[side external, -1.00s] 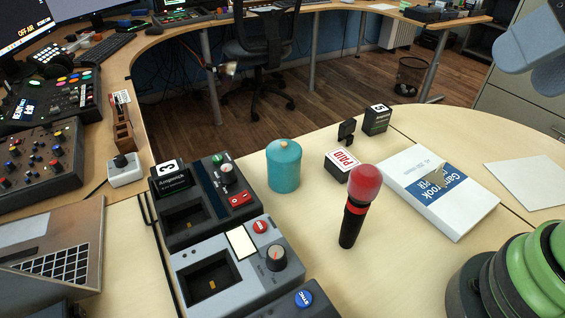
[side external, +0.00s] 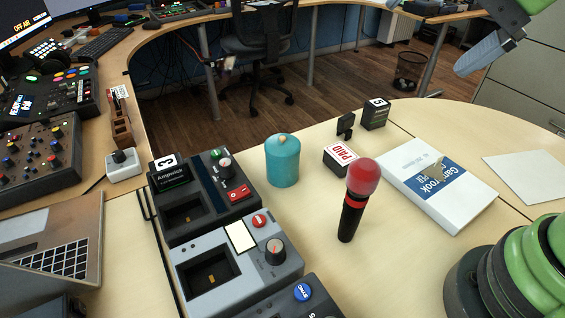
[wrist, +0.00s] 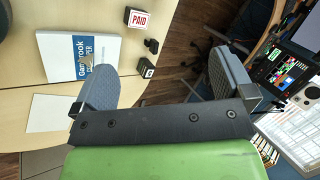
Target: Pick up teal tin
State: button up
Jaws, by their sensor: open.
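The teal tin (side external: 283,163) stands upright on the light wooden desk in the side external view, with a small pale knob on its lid. It is just right of the grey and black devices. My gripper (side external: 488,56) is at the upper right, high above the desk and well away from the tin; only part of it shows there. In the wrist view my gripper (wrist: 160,85) has its two fingers wide apart with nothing between them. I cannot make out the tin in the wrist view.
A red-topped microphone (side external: 353,200) stands right of the tin. A PAID block (side external: 340,160), a black number block (side external: 375,114) and a thick white-blue book (side external: 437,186) lie farther right. Devices (side external: 205,197) crowd the left. Bare desk lies in front of the tin.

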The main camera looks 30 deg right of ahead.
jog(key=w+a+f+m+g, duration=0.1)
jog(key=w+a+f+m, duration=0.1)
jog(key=w+f+m, duration=0.3)
jog(key=m+g, duration=0.2)
jog(key=m, duration=0.7)
send_near(285, 137)
notch_tip(285, 137, down, 2)
jog(key=shift+m+y, duration=0.3)
jog(key=x, duration=0.5)
jog(key=shift+w+d, duration=0.1)
jog(key=x, duration=0.5)
jog(key=shift+w+a+f, duration=0.15)
jog(key=shift+a+f, duration=0.05)
jog(key=shift+f, duration=0.05)
jog(key=shift+c, duration=0.3)
jog(key=c, duration=0.9)
